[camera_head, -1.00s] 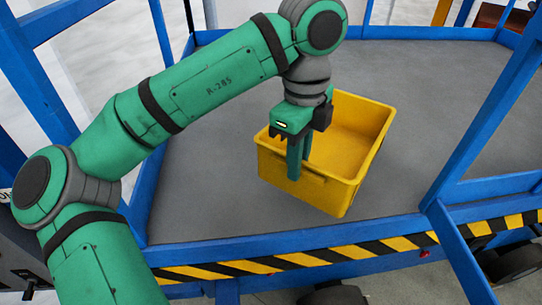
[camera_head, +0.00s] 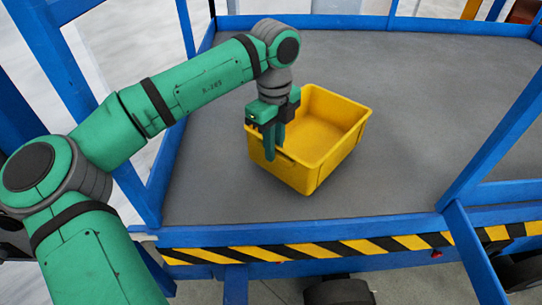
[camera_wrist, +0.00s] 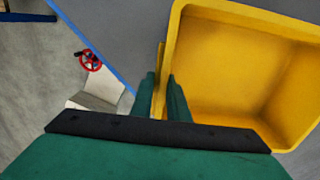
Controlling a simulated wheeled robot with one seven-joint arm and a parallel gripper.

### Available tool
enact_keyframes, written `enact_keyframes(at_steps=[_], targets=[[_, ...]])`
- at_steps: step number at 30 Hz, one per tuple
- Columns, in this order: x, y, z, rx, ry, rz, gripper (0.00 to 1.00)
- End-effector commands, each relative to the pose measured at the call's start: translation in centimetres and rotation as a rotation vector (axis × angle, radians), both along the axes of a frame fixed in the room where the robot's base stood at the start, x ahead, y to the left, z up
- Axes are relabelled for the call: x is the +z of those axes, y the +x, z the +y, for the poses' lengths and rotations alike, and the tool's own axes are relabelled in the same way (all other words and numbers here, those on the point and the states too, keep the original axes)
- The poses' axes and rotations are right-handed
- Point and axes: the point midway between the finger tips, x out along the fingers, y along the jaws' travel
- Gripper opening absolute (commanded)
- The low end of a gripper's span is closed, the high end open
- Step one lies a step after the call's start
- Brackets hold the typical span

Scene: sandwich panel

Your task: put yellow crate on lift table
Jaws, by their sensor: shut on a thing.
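The yellow crate (camera_head: 322,133) is upright and empty, over the grey deck of the lift table (camera_head: 400,85). I cannot tell for sure whether its bottom touches the deck. My gripper (camera_head: 272,148) is shut on the crate's left wall, with one finger outside and one inside. In the wrist view the two fingers (camera_wrist: 168,98) straddle the crate's rim, and the open crate (camera_wrist: 235,60) fills the right side.
Blue rails and posts (camera_head: 480,140) frame the lift table. A yellow-black striped edge (camera_head: 330,248) runs along its near side. The deck is clear behind and to the right of the crate. A red handwheel (camera_wrist: 90,60) shows below the table edge in the wrist view.

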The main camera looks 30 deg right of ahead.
Motion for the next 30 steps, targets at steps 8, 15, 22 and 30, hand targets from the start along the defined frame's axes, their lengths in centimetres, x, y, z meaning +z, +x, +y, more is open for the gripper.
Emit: enact_keyframes(at_steps=[8,15,22,30], targets=[[-1.5,1.1,0.2,0.001,-0.001,0.000,0.00],[-4.1,1.0,0.2,0.000,-0.002,-0.002,0.00],[-4.1,1.3,0.9,0.013,-0.002,-0.002,0.00],[-4.5,1.1,0.4,0.004,-0.001,0.000,0.33]])
